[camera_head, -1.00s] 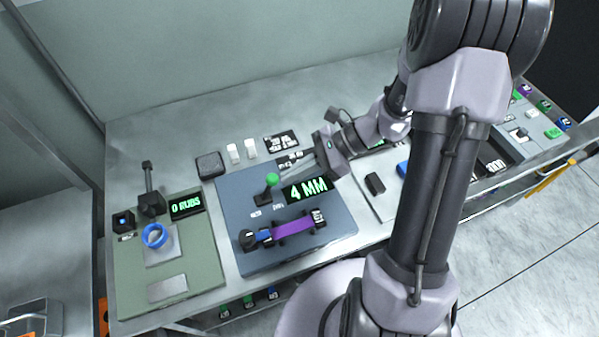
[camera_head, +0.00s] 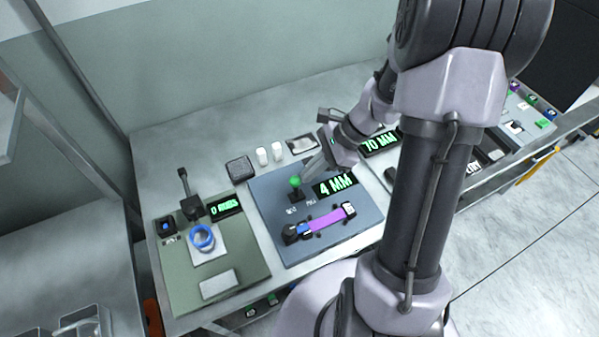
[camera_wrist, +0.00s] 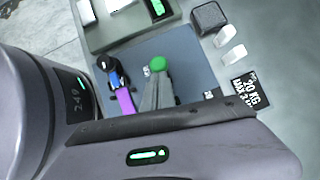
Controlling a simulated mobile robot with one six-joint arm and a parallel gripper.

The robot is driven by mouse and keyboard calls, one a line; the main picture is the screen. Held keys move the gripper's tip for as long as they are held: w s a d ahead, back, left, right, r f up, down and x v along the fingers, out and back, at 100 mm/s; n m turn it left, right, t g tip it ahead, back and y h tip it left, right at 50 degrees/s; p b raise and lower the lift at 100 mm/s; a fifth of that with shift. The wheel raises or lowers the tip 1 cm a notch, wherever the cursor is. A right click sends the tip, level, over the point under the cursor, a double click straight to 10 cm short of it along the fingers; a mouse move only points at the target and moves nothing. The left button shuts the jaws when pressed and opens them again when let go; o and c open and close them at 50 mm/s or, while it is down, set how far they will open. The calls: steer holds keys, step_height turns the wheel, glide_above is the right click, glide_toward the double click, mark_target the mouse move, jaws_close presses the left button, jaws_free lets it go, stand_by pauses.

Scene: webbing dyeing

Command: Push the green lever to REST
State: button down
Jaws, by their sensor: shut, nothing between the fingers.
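The green lever is a dark stick with a round green knob (camera_head: 296,182), standing on the blue-grey panel (camera_head: 262,200) left of the "4 MM" display (camera_head: 335,185). Two small white labels lie on the panel in front of it; the left one seems to read REST (camera_head: 291,211). My gripper (camera_head: 306,170) is shut and empty, its fingertips just behind and right of the knob. In the wrist view the shut fingers (camera_wrist: 157,82) point at the green knob (camera_wrist: 157,63) and hide its stick. I cannot tell whether they touch it.
A purple and blue strap (camera_head: 327,220) lies in holders on the panel's front. Left is a green panel (camera_head: 240,278) with a blue ring (camera_head: 202,238) and a black lever (camera_head: 184,182). White cylinders (camera_head: 270,154) and a dark block (camera_head: 239,168) stand behind.

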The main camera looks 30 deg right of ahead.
mark_target(296, 182)
steer(key=shift+h, duration=0.9)
steer(key=shift+a+r, duration=0.15)
steer(key=shift+a, duration=0.9)
steer(key=shift+a+r, duration=0.1)
steer(key=shift+a, duration=0.9)
steer(key=shift+d+r, duration=0.1)
steer(key=shift+r, duration=0.15)
steer(key=p+v, duration=0.5)
steer(key=v, duration=0.7)
steer(key=shift+s+r+p, duration=0.2)
steer(key=shift+r+p, duration=0.1)
steer(key=shift+p, duration=0.1)
